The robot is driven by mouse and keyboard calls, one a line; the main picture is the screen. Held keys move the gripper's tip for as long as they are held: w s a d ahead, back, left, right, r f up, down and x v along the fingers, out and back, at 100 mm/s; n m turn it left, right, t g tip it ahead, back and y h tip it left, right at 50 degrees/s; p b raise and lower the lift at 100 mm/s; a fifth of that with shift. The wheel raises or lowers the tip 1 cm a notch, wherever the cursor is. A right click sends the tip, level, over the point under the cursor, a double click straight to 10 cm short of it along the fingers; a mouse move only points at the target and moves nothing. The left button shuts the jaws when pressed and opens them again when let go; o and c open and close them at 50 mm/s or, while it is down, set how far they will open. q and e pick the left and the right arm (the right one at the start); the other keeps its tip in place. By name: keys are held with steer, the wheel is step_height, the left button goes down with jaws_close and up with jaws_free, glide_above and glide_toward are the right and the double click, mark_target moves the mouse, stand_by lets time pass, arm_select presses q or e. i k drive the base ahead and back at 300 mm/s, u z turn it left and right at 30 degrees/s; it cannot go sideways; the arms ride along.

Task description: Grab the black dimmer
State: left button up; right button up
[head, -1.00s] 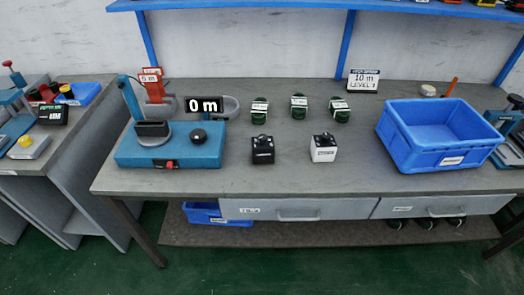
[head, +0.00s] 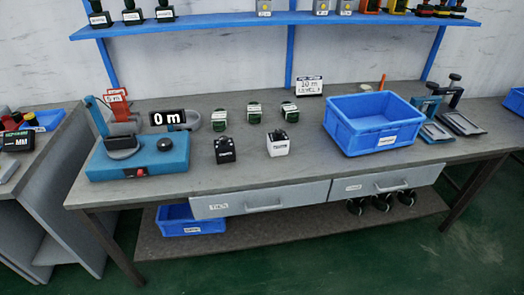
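The black dimmer, seemingly the small black box (head: 225,150) with a white label, stands on the grey workbench (head: 200,185) near its front edge. A similar white box (head: 278,144) with a dark top stands to its right, apart from it. The labels are too small to read surely. Neither of my grippers shows in the head view.
A blue machine (head: 140,160) with a "0 m" display stands left of the black box. Several green items (head: 254,113) stand behind. A blue bin (head: 370,123) is at the right. A blue shelf (head: 270,21) runs above. The bench front is clear.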

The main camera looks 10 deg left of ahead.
mark_target(224, 154)
steer(key=z, duration=0.25)
steer(key=i, duration=0.65)
steer(key=u, duration=1.75)
